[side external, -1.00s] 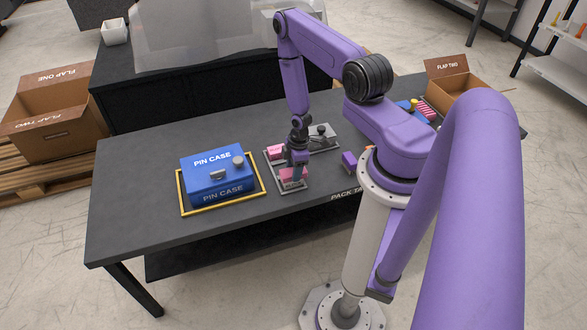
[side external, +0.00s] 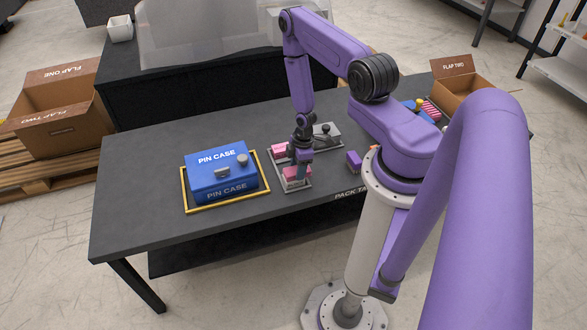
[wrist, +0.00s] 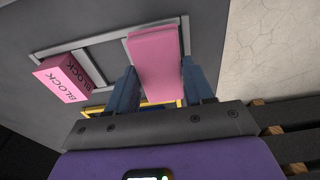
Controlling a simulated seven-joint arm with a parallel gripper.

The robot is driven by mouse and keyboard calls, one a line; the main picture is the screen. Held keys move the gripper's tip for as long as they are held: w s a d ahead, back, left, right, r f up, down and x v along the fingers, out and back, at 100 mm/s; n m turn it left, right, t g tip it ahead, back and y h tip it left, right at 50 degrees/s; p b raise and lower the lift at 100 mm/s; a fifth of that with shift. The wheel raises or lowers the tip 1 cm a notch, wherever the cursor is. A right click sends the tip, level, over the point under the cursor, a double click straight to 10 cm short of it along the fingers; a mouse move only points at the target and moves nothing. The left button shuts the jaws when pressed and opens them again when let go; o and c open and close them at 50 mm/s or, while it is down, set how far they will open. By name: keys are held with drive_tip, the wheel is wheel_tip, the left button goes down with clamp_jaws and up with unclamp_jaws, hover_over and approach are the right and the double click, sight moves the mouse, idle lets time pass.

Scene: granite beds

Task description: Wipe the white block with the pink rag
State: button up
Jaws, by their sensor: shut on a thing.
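My gripper (wrist: 160,88) points down over the grey slotted tray (side external: 291,189) in the middle of the table. Its two blue-grey fingers are shut on a pink block (wrist: 155,52), which also shows under the gripper in the side view (side external: 297,174). The held block is over the tray's near end; whether it rests in the slot or is slightly raised, I cannot tell. A second pink block (wrist: 66,80), lettered BLOCK, is at the tray's other end. It shows behind the gripper in the side view (side external: 279,149). I can make out no white block and no pink rag.
A blue pin case (side external: 221,172) stands in a yellow frame (side external: 187,211) left of the tray. A grey knobbed piece (side external: 327,133) is behind, a purple block (side external: 354,161) to the right. An open carton (side external: 462,85) stands far right. The table's left end is clear.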

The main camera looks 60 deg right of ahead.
drive_tip(key=shift+s+d, duration=0.1)
drive_tip(key=shift+r, duration=2.5)
